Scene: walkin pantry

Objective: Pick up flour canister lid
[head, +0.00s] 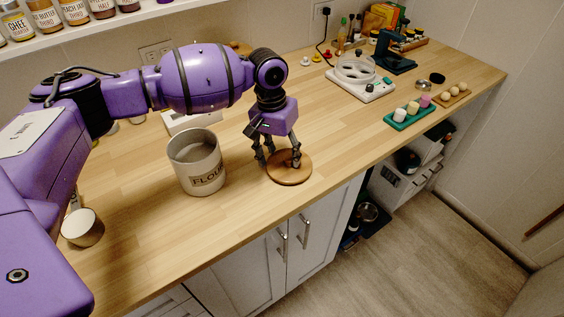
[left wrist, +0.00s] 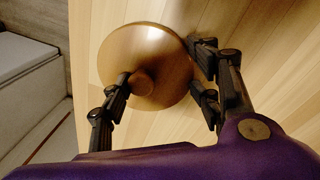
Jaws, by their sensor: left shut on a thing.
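The flour canister (head: 197,162) is a cream pot marked FLOUR, standing upright and uncovered on the wooden counter. Its round wooden lid (head: 289,168) is to the right of it, near the counter's front edge. My left gripper (head: 279,163) points down and is shut on the lid. In the left wrist view the lid (left wrist: 160,60) shows its round knob up, with my left gripper's fingers (left wrist: 160,92) on either side. One finger is close against the knob. I cannot tell whether the lid touches the counter. My right gripper is not in view.
A metal scoop or cup (head: 82,227) is at the left. A shelf of jars hangs above. Counter between lid and scale is clear.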

